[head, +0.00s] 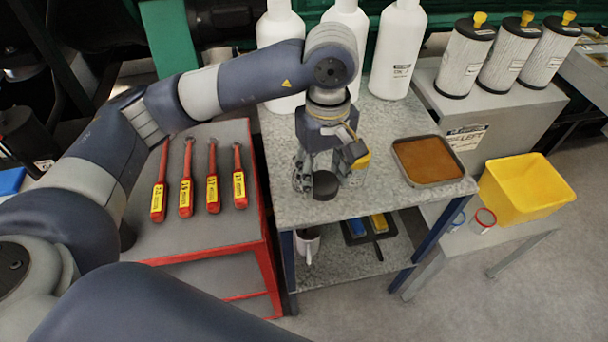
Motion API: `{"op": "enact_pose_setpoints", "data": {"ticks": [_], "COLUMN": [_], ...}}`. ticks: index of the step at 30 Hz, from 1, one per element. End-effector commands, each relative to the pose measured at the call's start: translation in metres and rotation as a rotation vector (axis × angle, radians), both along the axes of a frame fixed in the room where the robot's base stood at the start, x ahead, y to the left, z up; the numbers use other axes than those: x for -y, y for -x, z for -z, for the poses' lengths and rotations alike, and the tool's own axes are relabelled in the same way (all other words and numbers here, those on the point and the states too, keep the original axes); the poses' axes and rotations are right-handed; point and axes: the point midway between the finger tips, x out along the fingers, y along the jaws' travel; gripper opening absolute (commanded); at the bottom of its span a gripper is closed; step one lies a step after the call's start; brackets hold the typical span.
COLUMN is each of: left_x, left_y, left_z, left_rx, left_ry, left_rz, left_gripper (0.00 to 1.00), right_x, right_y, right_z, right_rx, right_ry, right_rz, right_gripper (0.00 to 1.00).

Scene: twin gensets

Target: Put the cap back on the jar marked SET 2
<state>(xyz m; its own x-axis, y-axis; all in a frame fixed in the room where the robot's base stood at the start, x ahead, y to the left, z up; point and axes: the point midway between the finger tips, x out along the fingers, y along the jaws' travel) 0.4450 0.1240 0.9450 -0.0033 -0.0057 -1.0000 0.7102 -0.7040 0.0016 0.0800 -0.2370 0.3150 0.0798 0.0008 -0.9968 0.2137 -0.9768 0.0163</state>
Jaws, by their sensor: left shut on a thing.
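My left gripper (322,180) points down over the grey speckled table top. It is shut on a dark round thing (325,185) that looks like a cap, seen from above. The fingers partly hide it. Two small clear jars, one with a red rim (485,217) and one with a blue rim (456,220), stand on the low bench at right. I can read no SET 2 mark on either. My right gripper is not in view.
White bottles (396,55) stand at the table's back. A tan-filled tray (427,160) lies at its right. A yellow bin (522,187) is beyond. Red insulated tools (186,180) lie on the left cart. A mug (308,243) stands on the lower shelf. The table's front middle is clear.

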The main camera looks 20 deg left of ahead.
Motion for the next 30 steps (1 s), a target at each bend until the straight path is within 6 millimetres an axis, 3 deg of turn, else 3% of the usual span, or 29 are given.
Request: {"op": "enact_pose_setpoints", "data": {"ticks": [6, 12, 18, 26, 30], "left_x": [-0.036, -0.058, -0.065, -0.066, -0.066], "left_y": [0.010, 0.020, 0.024, 0.025, 0.024], "left_z": [-0.013, -0.021, -0.024, -0.025, -0.024], "left_rx": [0.006, 0.007, 0.006, 0.006, 0.005], "left_ry": [-0.002, -0.005, -0.004, -0.004, -0.004], "left_rz": [0.394, 0.663, 0.782, 0.792, 0.791], "left_gripper": [0.39, 0.39, 0.39, 0.39, 0.39], "right_x": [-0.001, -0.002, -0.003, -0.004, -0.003], "right_y": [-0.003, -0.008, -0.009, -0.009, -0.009], "right_z": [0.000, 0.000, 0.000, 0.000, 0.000], "right_rx": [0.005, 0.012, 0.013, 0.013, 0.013], "right_ry": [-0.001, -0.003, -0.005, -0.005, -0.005], "right_rz": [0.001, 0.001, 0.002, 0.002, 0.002], "right_gripper": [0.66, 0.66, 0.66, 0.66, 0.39]}}
